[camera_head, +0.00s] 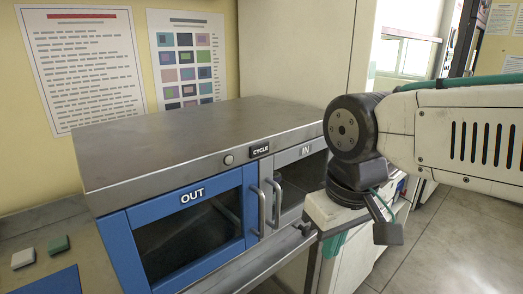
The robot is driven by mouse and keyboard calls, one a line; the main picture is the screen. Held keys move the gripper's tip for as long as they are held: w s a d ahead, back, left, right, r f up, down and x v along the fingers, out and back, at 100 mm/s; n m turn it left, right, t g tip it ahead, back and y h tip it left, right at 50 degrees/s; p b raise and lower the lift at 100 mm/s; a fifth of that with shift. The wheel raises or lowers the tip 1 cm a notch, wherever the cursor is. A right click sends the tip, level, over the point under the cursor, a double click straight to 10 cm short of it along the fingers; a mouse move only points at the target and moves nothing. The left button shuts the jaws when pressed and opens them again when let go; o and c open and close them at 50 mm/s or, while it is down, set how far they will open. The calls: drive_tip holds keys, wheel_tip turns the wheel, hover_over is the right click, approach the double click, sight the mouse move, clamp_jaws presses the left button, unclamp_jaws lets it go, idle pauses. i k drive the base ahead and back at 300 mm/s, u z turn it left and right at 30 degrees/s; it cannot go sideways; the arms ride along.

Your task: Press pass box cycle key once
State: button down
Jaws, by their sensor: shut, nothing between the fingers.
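The pass box (205,140) is a grey metal cabinet on a bench in the middle of the view. Its CYCLE label (260,150) is on the front upper strip. A small round key (229,159) sits just left of that label, uncovered. My gripper (388,232) hangs at the end of my arm, right of the pass box and clear of the key.
The blue OUT door (190,196) and the grey IN door (303,152) look closed, with upright handles (262,212) between them. Two small blocks (58,245) lie on the bench at left. Posters (84,60) hang behind. Open floor (450,245) lies at right.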

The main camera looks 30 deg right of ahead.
sight(259, 149)
drive_tip(key=z, duration=1.8)
drive_tip(key=k, duration=1.1)
drive_tip(key=u, duration=1.1)
